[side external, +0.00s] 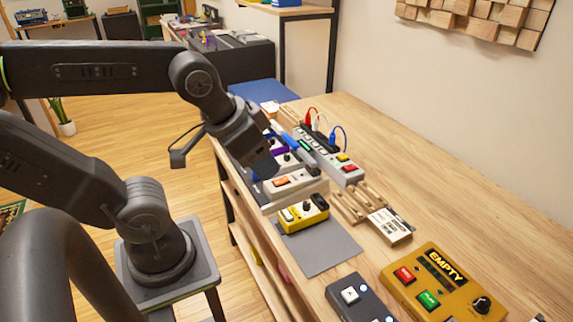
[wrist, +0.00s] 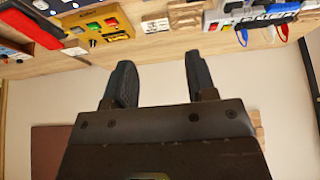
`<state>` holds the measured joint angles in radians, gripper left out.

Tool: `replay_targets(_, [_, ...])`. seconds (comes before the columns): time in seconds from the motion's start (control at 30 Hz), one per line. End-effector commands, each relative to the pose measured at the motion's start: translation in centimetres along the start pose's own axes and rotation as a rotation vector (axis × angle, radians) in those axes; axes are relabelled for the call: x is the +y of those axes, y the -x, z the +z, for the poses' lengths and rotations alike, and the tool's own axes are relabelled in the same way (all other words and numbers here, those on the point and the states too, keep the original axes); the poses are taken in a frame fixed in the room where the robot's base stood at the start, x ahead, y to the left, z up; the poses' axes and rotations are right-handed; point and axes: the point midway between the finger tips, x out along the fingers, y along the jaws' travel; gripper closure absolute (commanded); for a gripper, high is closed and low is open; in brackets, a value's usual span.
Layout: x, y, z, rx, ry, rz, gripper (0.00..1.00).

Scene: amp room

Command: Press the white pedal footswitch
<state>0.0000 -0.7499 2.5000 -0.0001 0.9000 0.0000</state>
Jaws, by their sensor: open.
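A white pedal (side external: 292,190) with an orange switch lies on the bench, partly hidden behind my arm's end in the side view. I cannot make it out in the wrist view. My gripper (wrist: 159,62) shows two dark fingers set apart, with nothing between them. In the side view, the dark end of my arm is over the bench at the white pedal's upper left. The fingers are hard to tell there, and I cannot judge the gap to the pedal.
A yellow pedal (side external: 305,215) sits on a grey mat (side external: 327,254) in front. A power strip (side external: 346,170) with plugs, a wooden rack (side external: 355,203), a white box (side external: 390,226), a navy pedal (side external: 357,298) and a yellow unit (side external: 445,285) marked EMPTY surround it. Bench right is clear.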

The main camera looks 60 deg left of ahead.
Motion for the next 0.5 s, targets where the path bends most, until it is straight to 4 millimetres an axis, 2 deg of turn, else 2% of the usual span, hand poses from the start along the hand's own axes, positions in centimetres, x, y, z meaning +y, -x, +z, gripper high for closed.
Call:
replay_targets(0.07, [0.0,0.0,0.0,0.0,0.0,0.0,0.56])
replay_targets(0.5, [0.0,0.0,0.0,0.0,0.0,0.0,0.98])
